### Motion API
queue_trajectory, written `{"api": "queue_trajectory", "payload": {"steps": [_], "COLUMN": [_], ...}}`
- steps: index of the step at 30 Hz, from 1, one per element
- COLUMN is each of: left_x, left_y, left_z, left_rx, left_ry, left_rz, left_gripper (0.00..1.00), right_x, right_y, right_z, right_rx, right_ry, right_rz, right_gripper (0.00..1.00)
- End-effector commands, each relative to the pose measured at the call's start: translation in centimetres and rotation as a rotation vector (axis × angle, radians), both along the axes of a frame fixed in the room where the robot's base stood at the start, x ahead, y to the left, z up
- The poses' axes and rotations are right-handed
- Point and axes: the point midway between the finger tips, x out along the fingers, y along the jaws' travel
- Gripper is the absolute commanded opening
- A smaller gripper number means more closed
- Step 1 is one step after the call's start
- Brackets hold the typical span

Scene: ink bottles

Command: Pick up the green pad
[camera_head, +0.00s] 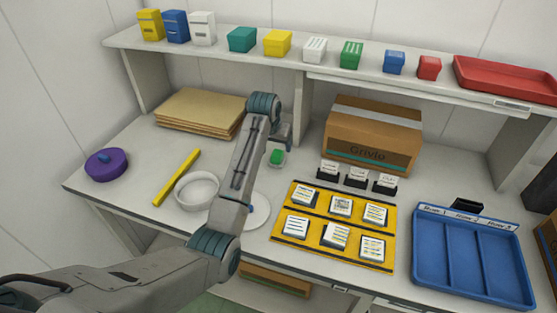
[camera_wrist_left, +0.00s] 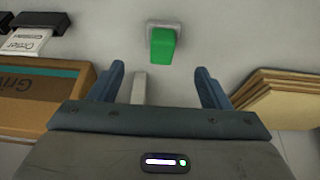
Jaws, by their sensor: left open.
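The green pad (camera_head: 276,158) is a small green block on a pale base, on the table near the middle. In the left wrist view the green pad (camera_wrist_left: 162,47) lies beyond the fingertips, roughly centred between them. My left gripper (camera_wrist_left: 159,75) is open, with its two blue-grey fingers apart and nothing between them. In the head view the left gripper (camera_head: 281,138) is right by the pad, partly hidden by my own wrist. My right gripper is in neither view.
A cardboard box (camera_head: 372,138) stands right of the pad, and a stack of brown sheets (camera_head: 200,110) lies to the left. A white bowl (camera_head: 196,190), a yellow mat (camera_head: 334,225) with several labelled blocks and a blue tray (camera_head: 470,260) are nearer. A shelf (camera_head: 215,58) runs behind.

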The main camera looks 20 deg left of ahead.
Motion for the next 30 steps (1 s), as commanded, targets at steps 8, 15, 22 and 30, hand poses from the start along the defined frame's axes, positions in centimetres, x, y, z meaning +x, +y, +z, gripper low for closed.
{"api": "queue_trajectory", "payload": {"steps": [8,15,22,30], "left_x": [1.4,2.2,3.4,3.7], "left_y": [0.0,0.1,0.2,0.2], "left_z": [-3.4,-4.9,-7.6,-8.6], "left_rx": [0.000,0.000,0.000,0.000], "left_ry": [0.002,0.004,0.002,0.000], "left_rz": [0.000,0.000,0.000,0.000], "left_gripper": [0.71,0.71,0.71,0.71], "right_x": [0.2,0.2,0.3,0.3], "right_y": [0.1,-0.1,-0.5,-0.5], "right_z": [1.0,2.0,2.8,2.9], "right_rx": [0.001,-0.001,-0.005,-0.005], "right_ry": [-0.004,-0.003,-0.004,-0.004], "right_rz": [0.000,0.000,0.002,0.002], "right_gripper": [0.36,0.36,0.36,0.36]}}
